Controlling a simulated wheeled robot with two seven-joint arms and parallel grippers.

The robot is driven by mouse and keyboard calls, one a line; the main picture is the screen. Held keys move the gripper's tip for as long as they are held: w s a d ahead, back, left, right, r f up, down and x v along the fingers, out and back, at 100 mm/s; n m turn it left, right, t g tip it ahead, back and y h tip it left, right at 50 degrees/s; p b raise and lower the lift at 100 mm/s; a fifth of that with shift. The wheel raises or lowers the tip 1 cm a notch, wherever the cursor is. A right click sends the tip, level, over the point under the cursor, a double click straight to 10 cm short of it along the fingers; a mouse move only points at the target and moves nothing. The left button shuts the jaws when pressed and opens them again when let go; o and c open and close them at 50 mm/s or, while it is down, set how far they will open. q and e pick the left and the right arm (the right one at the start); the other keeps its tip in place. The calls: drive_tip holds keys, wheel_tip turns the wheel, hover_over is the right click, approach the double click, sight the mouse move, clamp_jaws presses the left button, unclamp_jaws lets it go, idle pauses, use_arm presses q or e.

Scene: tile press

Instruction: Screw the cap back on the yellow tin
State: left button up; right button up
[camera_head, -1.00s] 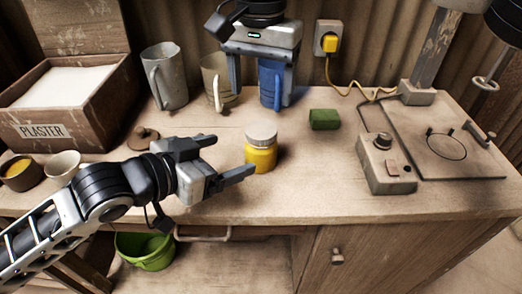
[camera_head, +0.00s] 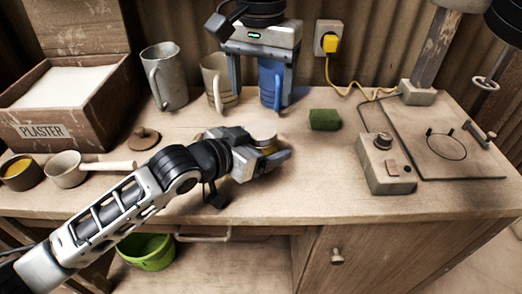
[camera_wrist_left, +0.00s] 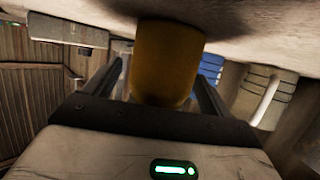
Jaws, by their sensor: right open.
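The yellow tin (camera_head: 268,149) stands upright on the bench with a pale grey cap (camera_head: 262,132) on top; I cannot tell how tightly it sits. My left gripper (camera_head: 270,146) comes in low from the left, its fingers on either side of the tin and hiding most of its body. In the left wrist view the tin (camera_wrist_left: 168,65) is between the two fingers, with a gap at the left finger, and the gripper looks open. My right gripper (camera_head: 262,92) is open at the back, pointing down with its fingers either side of a blue mug (camera_head: 271,82).
A green block (camera_head: 324,120) lies right of the tin. The front right bench is clear.

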sight(261, 129)
use_arm(q)
drive_tip(key=c, duration=1)
clamp_jaws()
use_arm(e)
drive_tip(key=shift+c, duration=1)
drive_tip(key=n, duration=0.2)
drive_tip(key=shift+s+a+f+n, duration=0.1)
drive_tip(key=shift+a+f+n, duration=0.05)
drive_tip(key=shift+n, duration=1.15)
drive_tip(key=shift+f, duration=3.9)
